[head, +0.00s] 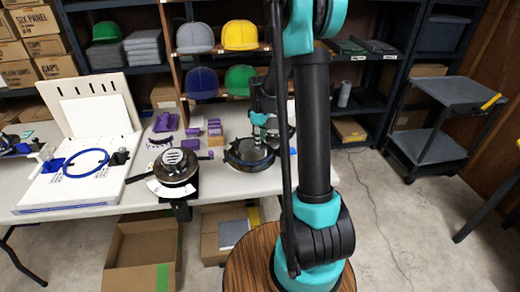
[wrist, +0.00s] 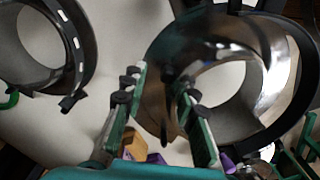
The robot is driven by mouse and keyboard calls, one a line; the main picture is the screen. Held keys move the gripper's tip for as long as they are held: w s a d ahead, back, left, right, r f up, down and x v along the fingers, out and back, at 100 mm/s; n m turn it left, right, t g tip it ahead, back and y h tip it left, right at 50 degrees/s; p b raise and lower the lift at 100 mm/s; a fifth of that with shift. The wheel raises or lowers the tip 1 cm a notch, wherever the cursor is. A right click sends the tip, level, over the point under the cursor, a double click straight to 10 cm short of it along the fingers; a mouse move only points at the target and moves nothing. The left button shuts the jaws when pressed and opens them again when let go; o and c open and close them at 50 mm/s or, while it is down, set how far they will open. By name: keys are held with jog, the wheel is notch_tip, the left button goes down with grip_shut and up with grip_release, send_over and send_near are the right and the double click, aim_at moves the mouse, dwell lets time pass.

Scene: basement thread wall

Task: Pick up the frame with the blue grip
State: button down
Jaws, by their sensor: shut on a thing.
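A black round frame (head: 248,153) with a shiny inner band is at the right end of the white table, below my gripper (head: 262,122). In the wrist view the frame (wrist: 272,50) is large at the right. My gripper's green fingers with dark pads (wrist: 158,88) straddle the near side of its band, shut on it. A small blue piece (head: 293,151) shows just right of the frame; I cannot tell whether it is its grip. The arm hides part of this area. I cannot tell whether the frame touches the table.
A second dark ring with white marks (wrist: 75,45) is left of my gripper. A round black device (head: 175,166) stands at the table's front edge. Purple blocks (head: 215,130) lie left of the frame. A blue hoop (head: 85,163) lies on a white board. A grey cart (head: 425,145) stands right.

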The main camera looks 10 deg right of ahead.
notch_tip(320, 180, up, 15)
jog(key=shift+f, duration=0.15)
dwell(0.5)
